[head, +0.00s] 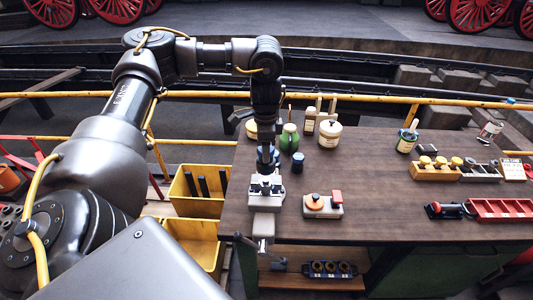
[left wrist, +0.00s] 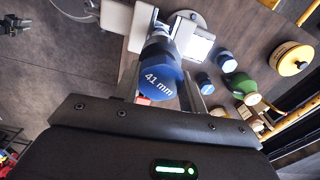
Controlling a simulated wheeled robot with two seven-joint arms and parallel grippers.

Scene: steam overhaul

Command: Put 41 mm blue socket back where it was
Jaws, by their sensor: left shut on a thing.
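The blue socket (left wrist: 162,80), marked "41 mm", sits between the two fingers of my left gripper (left wrist: 160,88) in the left wrist view. In the head view my left gripper (head: 266,157) points down over a pale grey metal vise (head: 266,200) at the left part of the bench, and the socket is mostly hidden there by the gripper. The vise also shows beside the socket in the left wrist view (left wrist: 198,46). I cannot tell whether the socket touches the vise.
A small dark blue cylinder (head: 297,162) and a green pot (head: 289,137) stand close by on the bench (head: 375,215). A block with orange and red parts (head: 322,206) stands to the right. Below, a shelf carries a dark rack (head: 330,268). Yellow bins (head: 190,208) stand left.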

